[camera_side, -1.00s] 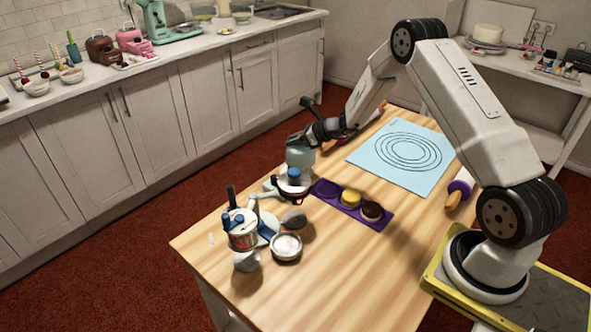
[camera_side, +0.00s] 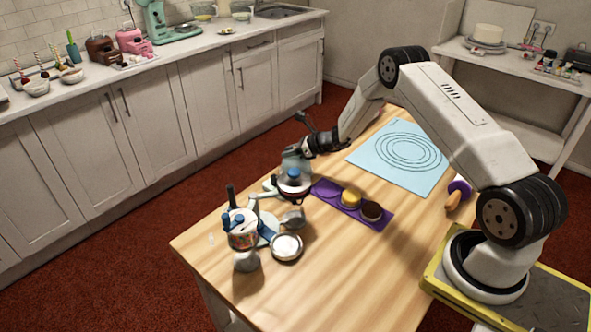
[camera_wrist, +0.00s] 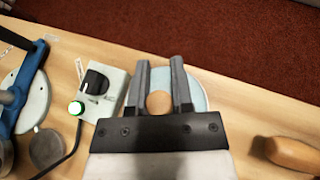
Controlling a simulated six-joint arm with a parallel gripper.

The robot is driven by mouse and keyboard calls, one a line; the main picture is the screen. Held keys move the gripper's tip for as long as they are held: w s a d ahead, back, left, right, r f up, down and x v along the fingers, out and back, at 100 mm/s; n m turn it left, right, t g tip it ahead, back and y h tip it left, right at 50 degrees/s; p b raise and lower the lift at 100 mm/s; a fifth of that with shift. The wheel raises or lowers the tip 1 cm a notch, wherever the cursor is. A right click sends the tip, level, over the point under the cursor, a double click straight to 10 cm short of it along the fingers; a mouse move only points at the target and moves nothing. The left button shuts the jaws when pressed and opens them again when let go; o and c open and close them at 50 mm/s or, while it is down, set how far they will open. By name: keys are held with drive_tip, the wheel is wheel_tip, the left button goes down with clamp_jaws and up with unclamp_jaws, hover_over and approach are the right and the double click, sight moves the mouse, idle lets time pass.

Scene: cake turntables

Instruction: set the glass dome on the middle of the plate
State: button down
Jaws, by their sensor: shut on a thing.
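My gripper (camera_side: 304,150) is low over the far left part of the table, pointing down. In the wrist view its two fingers (camera_wrist: 160,66) are shut on a round tan knob (camera_wrist: 159,103). Below the knob is the pale blue, round top of the glass dome (camera_wrist: 196,92). Whether the dome's rim touches anything is hidden.
A pale control box (camera_wrist: 103,88) with a black dial and green button stands close left of the dome. A purple tray (camera_side: 326,189) lies right.

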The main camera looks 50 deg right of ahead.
drive_tip(key=shift+f, duration=0.15)
drive_tip(key=c, duration=0.5)
unclamp_jaws()
drive_tip(key=shift+f, duration=0.1)
drive_tip(key=shift+r, duration=0.2)
drive_tip(key=shift+s+d+r, duration=0.25)
drive_tip(key=shift+s+r, duration=0.05)
drive_tip(key=shift+s, duration=0.2)
drive_tip(key=v, duration=1)
drive_tip(key=shift+s, duration=0.35)
drive_tip(key=shift+r, duration=0.1)
